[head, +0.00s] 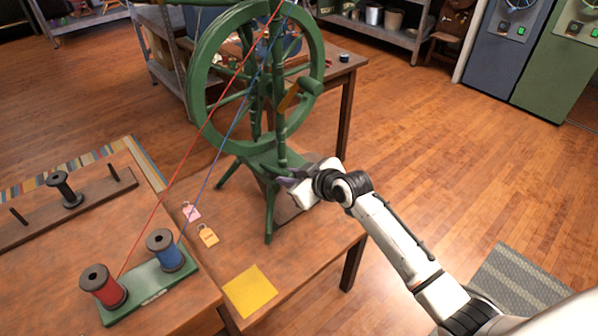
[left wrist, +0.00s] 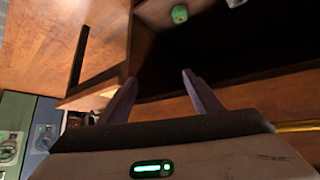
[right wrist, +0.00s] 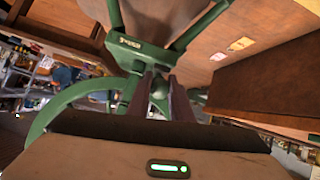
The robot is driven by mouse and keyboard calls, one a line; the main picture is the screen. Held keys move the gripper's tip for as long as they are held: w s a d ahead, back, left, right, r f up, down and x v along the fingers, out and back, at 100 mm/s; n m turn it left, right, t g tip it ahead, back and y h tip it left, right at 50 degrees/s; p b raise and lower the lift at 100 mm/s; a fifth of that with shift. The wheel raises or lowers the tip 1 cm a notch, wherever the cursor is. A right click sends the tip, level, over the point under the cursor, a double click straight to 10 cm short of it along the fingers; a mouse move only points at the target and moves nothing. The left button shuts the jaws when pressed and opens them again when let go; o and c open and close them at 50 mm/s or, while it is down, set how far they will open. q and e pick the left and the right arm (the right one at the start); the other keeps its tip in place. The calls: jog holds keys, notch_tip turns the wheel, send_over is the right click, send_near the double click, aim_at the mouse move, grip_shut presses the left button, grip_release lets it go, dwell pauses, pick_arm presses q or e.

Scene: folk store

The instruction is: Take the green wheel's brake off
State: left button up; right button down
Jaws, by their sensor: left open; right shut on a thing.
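The green spinning wheel (head: 198,80) stands upright on a wooden table, its legs spread on the tabletop. My right gripper (head: 288,177) is at the wheel's green base, low on its right side. In the right wrist view, my right gripper (right wrist: 160,80) is shut on a small rounded green part (right wrist: 158,92) beside the labelled green base (right wrist: 137,52). I cannot tell for certain whether that part is the brake. My left gripper (left wrist: 157,80) is open and empty in the left wrist view, near a wooden table edge; it is out of the head view.
A red spool (head: 103,286) and a blue spool (head: 165,250) sit on a green holder at front left, their threads running up to the wheel. A pink tag (head: 191,212), an orange tag (head: 208,235) and a yellow cloth (head: 250,290) lie nearby.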

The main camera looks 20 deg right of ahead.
dwell(0.4)
jog(key=c, duration=1.6)
grip_release()
jog(key=shift+r, duration=0.1)
jog(key=p+v, duration=0.1)
jog(key=v, duration=0.9)
jog(key=shift+r, duration=0.15)
jog(key=s+a+f+m+g, duration=0.1)
jog(key=s+a+f, duration=0.1)
jog(key=s+f, duration=0.5)
jog(key=s+a+f+m, duration=0.1)
jog(key=s+a+f, duration=0.1)
jog(key=s+f, duration=0.4)
jog(key=s+a+f+m+g, duration=0.1)
jog(key=s+f, duration=0.6)
jog(key=s, duration=0.7)
jog(key=shift+a+f+m+g+h, duration=0.15)
jog(key=shift+a+h, duration=0.05)
jog(key=shift+a, duration=0.2)
jog(key=shift+a+f+m+g+h, duration=0.15)
jog(key=shift+a+h, duration=0.05)
jog(key=shift+a, duration=0.2)
